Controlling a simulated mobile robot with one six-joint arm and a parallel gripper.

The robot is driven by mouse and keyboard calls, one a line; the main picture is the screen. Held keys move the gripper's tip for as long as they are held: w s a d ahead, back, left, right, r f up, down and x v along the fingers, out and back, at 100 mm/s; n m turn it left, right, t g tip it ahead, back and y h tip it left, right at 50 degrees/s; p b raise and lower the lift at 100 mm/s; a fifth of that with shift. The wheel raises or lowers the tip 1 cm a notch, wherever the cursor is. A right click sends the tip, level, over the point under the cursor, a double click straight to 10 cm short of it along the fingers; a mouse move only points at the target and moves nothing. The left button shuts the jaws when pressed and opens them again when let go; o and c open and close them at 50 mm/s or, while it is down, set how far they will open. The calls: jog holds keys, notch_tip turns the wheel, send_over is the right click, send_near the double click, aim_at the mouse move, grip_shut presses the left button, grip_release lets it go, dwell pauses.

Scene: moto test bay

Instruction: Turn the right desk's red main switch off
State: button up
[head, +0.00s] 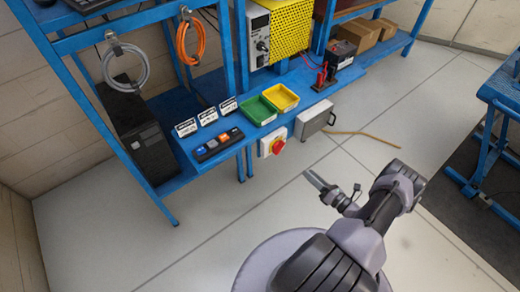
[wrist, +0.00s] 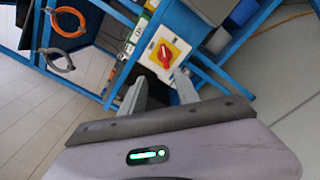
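The red main switch (head: 279,147) is a rotary knob on a yellow plate with a light box behind it, on the front edge of the blue desk (head: 186,165). The red knob (wrist: 165,57) also shows in the wrist view, just beyond the fingertips, its grip running roughly up and down in that picture. My gripper (head: 312,178) is in front of the desk, to the right of and below the switch in the head view. In the wrist view my gripper (wrist: 160,82) has its two fingers apart with nothing between them. The fingers do not appear to touch the knob.
A grey metal box (head: 315,119) sits beside the switch on the desk front. Green (head: 258,111) and yellow (head: 281,97) trays and a button strip (head: 218,144) are on the desk. An orange cable (head: 362,135) lies right of the box. The floor in front is clear.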

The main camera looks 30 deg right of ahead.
aim_at(281, 150)
jog(key=shift+m+h, duration=0.3)
jog(key=shift+m, duration=0.1)
jog(key=w+b, duration=0.1)
jog(key=w, duration=0.4)
jog(key=w+a+f+b, duration=0.1)
jog(key=w, duration=0.4)
jog(key=w+b, duration=0.1)
jog(key=w, duration=0.4)
jog(key=shift+w+a+f, duration=0.25)
jog(key=shift+a+f, duration=0.05)
jog(key=shift+w+r, duration=0.1)
jog(key=shift+w, duration=0.5)
jog(key=shift+c, duration=0.5)
grip_shut()
